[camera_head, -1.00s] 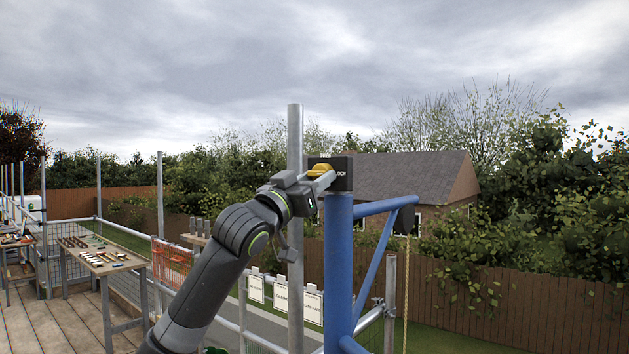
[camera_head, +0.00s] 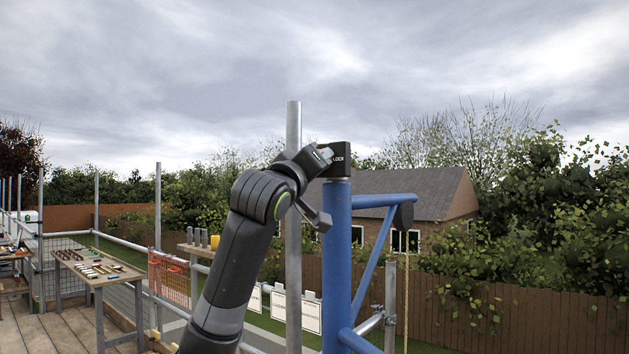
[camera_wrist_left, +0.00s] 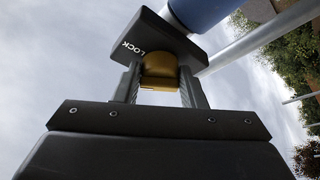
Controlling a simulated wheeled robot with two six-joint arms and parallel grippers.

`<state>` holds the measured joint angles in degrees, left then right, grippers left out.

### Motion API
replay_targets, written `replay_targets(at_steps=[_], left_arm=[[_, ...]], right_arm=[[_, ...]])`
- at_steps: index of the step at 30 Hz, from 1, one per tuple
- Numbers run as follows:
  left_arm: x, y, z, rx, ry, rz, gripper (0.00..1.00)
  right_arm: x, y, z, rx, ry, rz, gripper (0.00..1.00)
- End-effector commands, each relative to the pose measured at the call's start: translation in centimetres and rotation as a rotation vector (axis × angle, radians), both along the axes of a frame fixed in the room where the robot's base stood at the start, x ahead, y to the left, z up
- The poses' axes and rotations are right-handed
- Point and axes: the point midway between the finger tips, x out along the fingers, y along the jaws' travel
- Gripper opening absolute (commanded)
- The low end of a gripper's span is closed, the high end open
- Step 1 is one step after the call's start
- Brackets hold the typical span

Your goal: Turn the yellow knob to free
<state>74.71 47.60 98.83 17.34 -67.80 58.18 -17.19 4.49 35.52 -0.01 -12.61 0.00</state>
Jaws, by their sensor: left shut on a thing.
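The yellow knob (camera_wrist_left: 159,70) sits on a black box (camera_wrist_left: 150,35) marked LOCK. In the left wrist view the knob is between the two fingers of my left gripper (camera_wrist_left: 160,88), which is shut on it. In the head view the black box (camera_head: 340,159) stands on top of the blue post (camera_head: 337,250). My left gripper (camera_head: 322,155) reaches the box's left side there and hides the knob. The knob's pointing direction cannot be told. My right gripper is not in view.
A grey scaffold pole (camera_head: 294,250) rises close behind my left arm. A blue bracket arm (camera_head: 375,201) with a hanging rope (camera_head: 406,290) extends right from the post. A workbench with tools (camera_head: 98,271) stands at the left.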

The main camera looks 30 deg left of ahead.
Motion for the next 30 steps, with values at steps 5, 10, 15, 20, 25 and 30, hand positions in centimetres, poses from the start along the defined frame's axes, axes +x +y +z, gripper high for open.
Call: replay_targets(at_steps=[5, 10, 15, 20, 25, 30], left_arm=[[-0.1, -0.3, -0.2, -0.167, 0.010, -0.002, 0.14], [-0.1, -0.4, 0.0, -0.329, 0.024, -0.002, 0.14], [-0.1, -0.4, 0.2, -0.490, 0.037, -0.002, 0.14], [-0.1, -0.5, 0.3, -0.635, 0.050, -0.001, 0.14], [-0.1, -0.5, 0.5, -0.768, 0.061, -0.001, 0.14], [0.0, -0.5, 0.7, -0.871, 0.070, 0.000, 0.14]], right_arm=[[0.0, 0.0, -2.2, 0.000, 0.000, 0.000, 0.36], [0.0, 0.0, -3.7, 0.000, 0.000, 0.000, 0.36], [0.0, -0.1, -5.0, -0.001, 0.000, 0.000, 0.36], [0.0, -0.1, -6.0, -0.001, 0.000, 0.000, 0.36], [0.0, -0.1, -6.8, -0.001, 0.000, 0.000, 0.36], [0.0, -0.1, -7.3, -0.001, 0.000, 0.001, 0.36]])
